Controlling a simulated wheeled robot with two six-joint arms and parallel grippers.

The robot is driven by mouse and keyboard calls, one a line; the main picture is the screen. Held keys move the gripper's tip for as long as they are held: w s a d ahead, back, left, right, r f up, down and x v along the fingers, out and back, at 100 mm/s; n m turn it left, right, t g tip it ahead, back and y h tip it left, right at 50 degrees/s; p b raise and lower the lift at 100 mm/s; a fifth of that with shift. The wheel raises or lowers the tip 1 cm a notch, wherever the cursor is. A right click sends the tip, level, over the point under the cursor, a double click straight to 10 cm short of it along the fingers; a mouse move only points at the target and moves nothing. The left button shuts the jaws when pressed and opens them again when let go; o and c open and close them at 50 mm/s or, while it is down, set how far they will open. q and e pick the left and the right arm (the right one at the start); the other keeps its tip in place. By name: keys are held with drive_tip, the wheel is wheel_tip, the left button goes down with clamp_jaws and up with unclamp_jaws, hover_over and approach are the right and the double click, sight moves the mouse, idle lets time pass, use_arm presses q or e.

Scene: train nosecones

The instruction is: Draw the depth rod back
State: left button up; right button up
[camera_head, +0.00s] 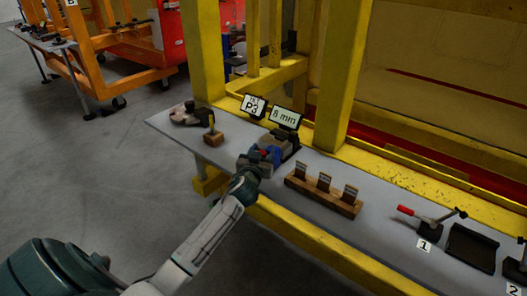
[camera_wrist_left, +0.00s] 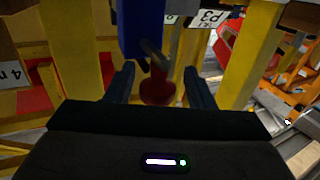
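A device with a blue body (camera_head: 274,151) stands on the grey table near the P3 sign; its blue part (camera_wrist_left: 133,30) is also in the left wrist view. A short metal rod (camera_wrist_left: 153,52) with a dark red knob (camera_wrist_left: 158,92) extends from beside the blue part. I take this to be the depth rod. My left gripper (camera_wrist_left: 161,86) is open, its dark fingers on either side of the red knob with gaps visible. In the head view the left gripper (camera_head: 258,163) is at the device and partly covers it. My right gripper is not in view.
A P3 sign (camera_head: 254,106) and an 8 mm display (camera_head: 286,117) stand behind the device. A wooden block with several dark tabs (camera_head: 323,193) is to its right, with a red-handled clamp (camera_head: 410,212) further right. Yellow posts (camera_head: 341,80) rise behind the table.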

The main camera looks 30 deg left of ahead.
use_arm(q)
drive_tip(key=shift+s, duration=0.1)
drive_tip(key=shift+s+d, duration=0.15)
drive_tip(key=shift+s, duration=0.1)
drive_tip(key=b+v, duration=0.3)
drive_tip(key=v, duration=0.7)
drive_tip(key=shift+s, duration=0.1)
